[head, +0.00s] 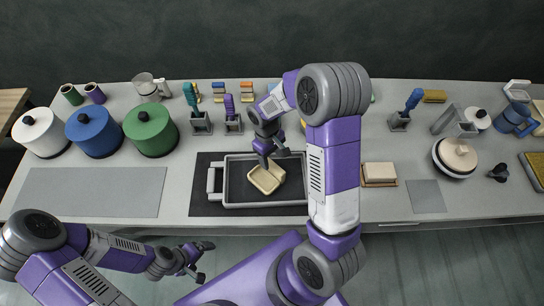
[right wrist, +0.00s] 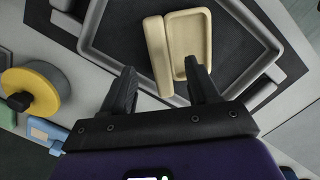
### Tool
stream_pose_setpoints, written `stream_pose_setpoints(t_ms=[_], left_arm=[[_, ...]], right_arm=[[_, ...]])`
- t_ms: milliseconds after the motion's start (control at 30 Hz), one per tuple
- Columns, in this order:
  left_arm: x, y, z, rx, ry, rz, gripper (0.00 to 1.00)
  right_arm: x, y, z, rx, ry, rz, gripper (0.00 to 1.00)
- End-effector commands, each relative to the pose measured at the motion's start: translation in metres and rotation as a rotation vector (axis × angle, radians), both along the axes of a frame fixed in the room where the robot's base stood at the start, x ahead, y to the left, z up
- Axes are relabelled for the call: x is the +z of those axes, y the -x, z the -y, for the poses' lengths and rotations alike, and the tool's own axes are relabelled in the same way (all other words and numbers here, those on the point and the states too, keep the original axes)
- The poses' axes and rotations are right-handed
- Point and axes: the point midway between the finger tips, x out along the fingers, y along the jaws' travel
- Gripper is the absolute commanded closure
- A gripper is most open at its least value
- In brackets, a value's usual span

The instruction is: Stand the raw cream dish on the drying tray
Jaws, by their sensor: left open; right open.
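The cream dish (head: 266,178) lies in a dark tray with a grey rim (head: 265,205) at the centre of the bench. In the right wrist view the dish (right wrist: 190,42) shows a shallow hollow with a rim, and a narrow cream piece (right wrist: 157,55) stands along its left side. I cannot tell whether that piece is separate. My left gripper (head: 195,262) is open and empty in front of the bench.
The tray sits on a black mat (head: 205,195). A grey mat (head: 90,190) is clear at left. White, blue and green lidded pots (head: 150,130) stand behind it. A cream block (head: 380,172) lies right of my right arm. A round wheel-like stand (head: 455,158) is at right.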

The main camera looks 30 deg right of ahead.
Motion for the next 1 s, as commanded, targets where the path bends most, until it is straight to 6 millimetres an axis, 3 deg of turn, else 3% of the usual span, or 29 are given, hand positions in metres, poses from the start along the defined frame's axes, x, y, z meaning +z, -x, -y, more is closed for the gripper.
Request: stream_pose_setpoints(t_ms=[600, 1000], left_arm=[[0.021, 0.000, 0.000, 0.000, 0.000, 0.000, 0.07], [0.022, 0.000, 0.000, 0.000, 0.000, 0.000, 0.07]], right_arm=[[0.026, -0.004, -0.001, 0.001, 0.000, 0.000, 0.40], [0.028, -0.004, -0.001, 0.000, 0.000, 0.000, 0.40]])
